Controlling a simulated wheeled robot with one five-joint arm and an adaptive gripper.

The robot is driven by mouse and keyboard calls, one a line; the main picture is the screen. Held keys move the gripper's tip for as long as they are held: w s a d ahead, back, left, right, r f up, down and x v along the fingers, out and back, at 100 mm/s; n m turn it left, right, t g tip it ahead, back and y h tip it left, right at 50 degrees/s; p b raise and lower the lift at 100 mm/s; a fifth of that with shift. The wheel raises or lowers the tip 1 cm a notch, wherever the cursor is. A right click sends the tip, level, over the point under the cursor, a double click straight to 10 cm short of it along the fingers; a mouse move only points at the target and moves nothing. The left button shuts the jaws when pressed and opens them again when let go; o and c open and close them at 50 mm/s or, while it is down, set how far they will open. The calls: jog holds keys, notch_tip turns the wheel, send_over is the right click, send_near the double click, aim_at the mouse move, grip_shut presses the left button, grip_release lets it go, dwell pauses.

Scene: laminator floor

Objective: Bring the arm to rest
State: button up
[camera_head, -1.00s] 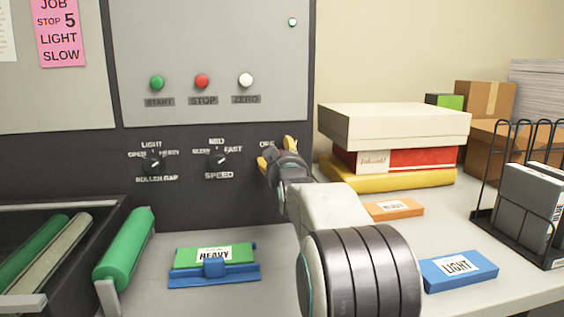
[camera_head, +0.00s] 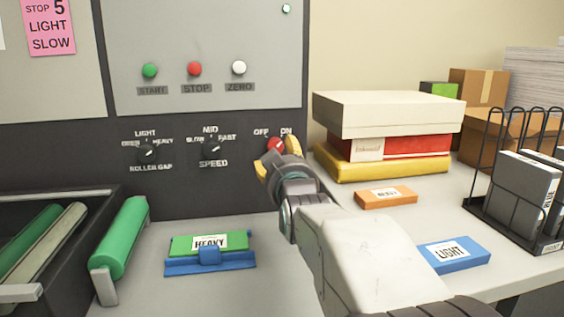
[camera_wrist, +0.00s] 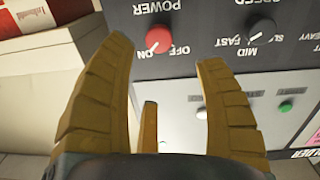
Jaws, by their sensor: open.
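My gripper (camera_head: 277,168) is open and empty, with its yellow fingers apart in front of the machine's dark control panel (camera_head: 180,195). In the head view it is just below the red power knob (camera_head: 276,144), which sits between the OFF and ON labels and is partly covered by a finger. In the wrist view the red knob (camera_wrist: 159,39) shows whole, beyond the spread fingers (camera_wrist: 165,100), with a gap around it. My arm reaches up from the lower right of the head view.
A green HEAVY block (camera_head: 209,243) in a blue holder lies on the table below the panel. Orange (camera_head: 385,197) and blue LIGHT (camera_head: 454,255) blocks lie right of my arm. Stacked boxes (camera_head: 390,113) and a wire rack (camera_head: 515,190) stand at the right. Green rollers (camera_head: 120,236) are at left.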

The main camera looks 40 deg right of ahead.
jog(key=shift+s+a, duration=0.1)
jog(key=shift+s, duration=0.05)
dwell(0.5)
jog(key=s+a+f+n+g+y+p, duration=0.1)
jog(key=s+a+g+y+p, duration=0.2)
jog(key=a+p, duration=0.35)
jog(key=s+a+f+n+g+y+p, duration=0.1)
jog(key=s+a+f+g+y+p, duration=0.2)
jog(key=a+p, duration=0.35)
jog(key=s+a+n+g+y+p, duration=0.1)
jog(key=s+a+g+p, duration=0.2)
jog(key=s, duration=0.5)
jog(key=s+a+n+g+y+p, duration=0.1)
jog(key=s+a+g+p, duration=0.2)
jog(key=s+a+p, duration=0.3)
jog(key=s, duration=0.3)
